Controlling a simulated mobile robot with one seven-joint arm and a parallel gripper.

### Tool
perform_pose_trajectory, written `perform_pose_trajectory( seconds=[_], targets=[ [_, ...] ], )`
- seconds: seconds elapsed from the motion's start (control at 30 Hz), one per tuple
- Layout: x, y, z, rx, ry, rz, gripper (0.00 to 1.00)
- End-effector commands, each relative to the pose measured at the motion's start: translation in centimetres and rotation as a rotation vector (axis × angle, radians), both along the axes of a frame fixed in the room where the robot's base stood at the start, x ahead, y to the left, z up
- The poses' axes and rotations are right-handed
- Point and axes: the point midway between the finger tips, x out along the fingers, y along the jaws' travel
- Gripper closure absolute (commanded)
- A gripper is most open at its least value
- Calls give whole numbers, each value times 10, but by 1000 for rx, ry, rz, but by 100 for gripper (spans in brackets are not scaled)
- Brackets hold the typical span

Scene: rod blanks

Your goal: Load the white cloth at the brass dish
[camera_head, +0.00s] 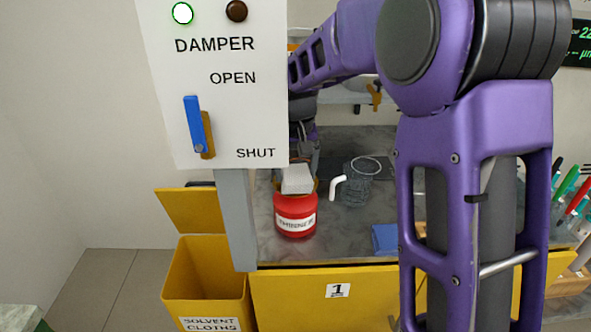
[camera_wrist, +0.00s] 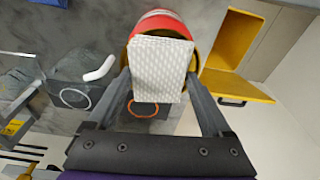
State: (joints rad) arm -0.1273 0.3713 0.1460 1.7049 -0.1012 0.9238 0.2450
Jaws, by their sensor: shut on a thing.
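The white cloth (camera_head: 297,180) is a folded, textured pad. In the wrist view the cloth (camera_wrist: 160,68) lies between my two fingers. My gripper (camera_wrist: 159,82) is shut on it. In the head view the cloth appears directly above the red can (camera_head: 295,216), which stands upright on the grey bench. A brassy rim, seemingly the brass dish (camera_wrist: 192,64), shows at the can's top around the cloth. The cloth hides most of the dish, and I cannot tell whether they touch. In the head view my gripper is partly hidden behind the damper panel.
The damper panel (camera_head: 225,80) and its grey post (camera_head: 237,215) stand close left of the can. A blue cloth (camera_head: 385,238) lies further right. An open yellow solvent-cloths bin (camera_head: 205,280) stands below left.

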Motion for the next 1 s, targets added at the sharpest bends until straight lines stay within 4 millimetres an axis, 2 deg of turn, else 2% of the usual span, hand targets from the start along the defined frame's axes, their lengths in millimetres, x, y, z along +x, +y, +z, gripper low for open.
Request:
perform_pose_trajectory(
  seconds=[1.0],
  targets=[
    [0, 0, -13, 0, 0, 0, 61]
  ],
)
